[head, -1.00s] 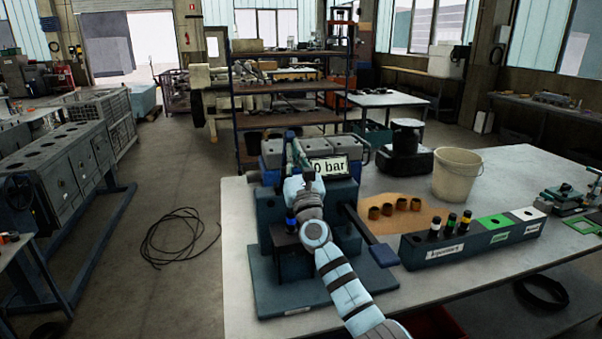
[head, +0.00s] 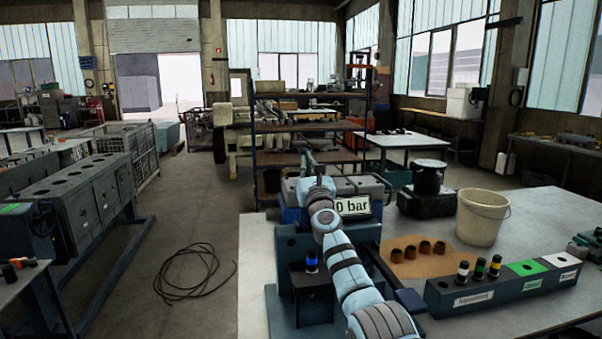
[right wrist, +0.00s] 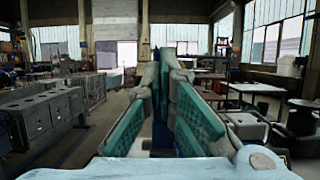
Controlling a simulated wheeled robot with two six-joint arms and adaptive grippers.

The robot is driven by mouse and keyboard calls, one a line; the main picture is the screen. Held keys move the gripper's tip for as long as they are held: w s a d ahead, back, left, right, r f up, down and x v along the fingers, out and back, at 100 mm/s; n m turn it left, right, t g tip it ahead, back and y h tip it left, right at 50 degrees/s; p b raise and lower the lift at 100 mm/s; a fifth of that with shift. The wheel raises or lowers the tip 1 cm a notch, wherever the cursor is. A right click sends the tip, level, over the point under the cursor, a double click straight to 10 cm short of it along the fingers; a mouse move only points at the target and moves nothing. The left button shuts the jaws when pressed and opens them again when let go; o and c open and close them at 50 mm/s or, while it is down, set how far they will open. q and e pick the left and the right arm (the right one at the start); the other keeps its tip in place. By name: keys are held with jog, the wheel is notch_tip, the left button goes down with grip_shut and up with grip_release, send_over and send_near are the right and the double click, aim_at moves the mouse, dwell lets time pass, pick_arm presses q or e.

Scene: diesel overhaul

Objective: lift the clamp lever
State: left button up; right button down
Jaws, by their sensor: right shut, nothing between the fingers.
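The test stand (head: 285,255) stands on the bench with a "0 bar" display (head: 352,206). An injector with a blue band (head: 311,262) stands upright in its front block. A bar with a flat blue end (head: 410,300) sticks out at its right; I cannot tell whether this is the clamp lever. No other lever shows clearly, and my right arm hides part of the stand. My right gripper (head: 311,166) is raised above the stand, shut and empty. In the right wrist view its teal finger pads (right wrist: 162,85) show. My left gripper is not in view.
Several brown rings (head: 411,250) lie on a tan mat. A bucket (head: 482,218) stands behind the rack (head: 455,297) of injectors and coloured blocks. A dark round unit (head: 430,190) is at the back. A cable coil (head: 195,272) lies on the floor at left.

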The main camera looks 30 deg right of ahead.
jog(key=w, duration=0.1)
jog(key=d+g, duration=0.1)
jog(key=w+b, duration=0.1)
jog(key=shift+w+d+r, duration=0.15)
jog(key=shift+w+r, duration=0.1)
jog(key=shift+w, duration=0.05)
dwell(0.3)
